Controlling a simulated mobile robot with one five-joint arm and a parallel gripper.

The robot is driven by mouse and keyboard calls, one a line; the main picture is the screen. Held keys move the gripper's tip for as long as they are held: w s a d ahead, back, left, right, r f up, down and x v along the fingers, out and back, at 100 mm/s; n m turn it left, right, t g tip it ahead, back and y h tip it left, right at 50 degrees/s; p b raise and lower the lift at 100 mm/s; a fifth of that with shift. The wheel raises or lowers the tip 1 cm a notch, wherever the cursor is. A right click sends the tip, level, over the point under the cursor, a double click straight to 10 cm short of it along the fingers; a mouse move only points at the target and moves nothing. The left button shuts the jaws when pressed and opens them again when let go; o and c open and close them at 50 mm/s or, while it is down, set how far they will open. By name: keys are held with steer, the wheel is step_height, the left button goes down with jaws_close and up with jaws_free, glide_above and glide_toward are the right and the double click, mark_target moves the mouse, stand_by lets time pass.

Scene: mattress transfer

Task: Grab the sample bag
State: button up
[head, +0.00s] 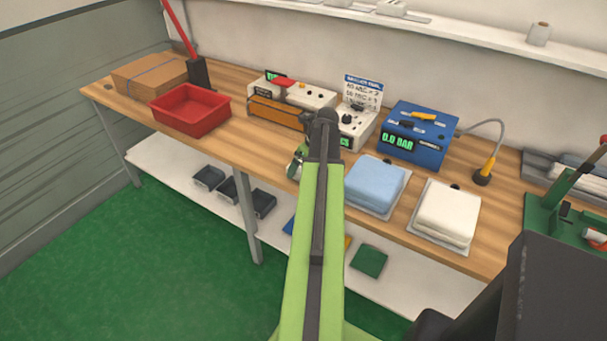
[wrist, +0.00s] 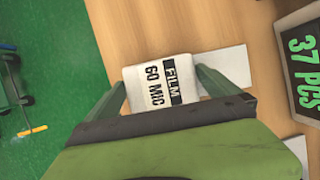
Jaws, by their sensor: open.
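A white packet with a black label reading "FILM 60 MIC" (wrist: 160,78) lies at the wooden bench's edge in the wrist view; I cannot tell for sure whether it is the sample bag. My gripper (wrist: 162,84) is open, its two green fingers on either side of the packet. Whether they touch it I cannot tell. In the head view my green arm hides this spot. A blue folded bag stack (head: 375,183) and a white one (head: 447,212) lie on pale sheets to the right of my arm.
On the bench (head: 265,150) are a red tray (head: 190,118), a cardboard box (head: 150,75), a sealer with an orange front (head: 275,112), a blue device reading 0.0 BAR (head: 418,135) and a green press (head: 560,215). A display reading 37 PCS (wrist: 300,70) stands close to my gripper's right.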

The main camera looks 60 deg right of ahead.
steer(key=shift+f, duration=0.2)
steer(key=shift+c, duration=0.4)
steer(key=c, duration=1.1)
steer(key=shift+r+p, duration=0.15)
steer(key=shift+p, duration=0.2)
steer(key=shift+r+p, duration=0.3)
step_height(320, 180, up, 4)
steer(key=p, duration=0.3)
steer(key=shift+f+p, duration=0.1)
steer(key=shift+p, duration=0.3)
steer(key=s+d+r+p, duration=0.1)
steer(key=s+r+p, duration=0.1)
steer(key=s, duration=0.1)
steer(key=s+d+r+p, duration=0.1)
steer(key=s+r+p, duration=0.1)
steer(key=s, duration=0.2)
steer(key=s+d+r+p, duration=0.2)
steer(key=s, duration=0.2)
steer(key=shift+r, duration=0.15)
steer(key=shift+w, duration=0.1)
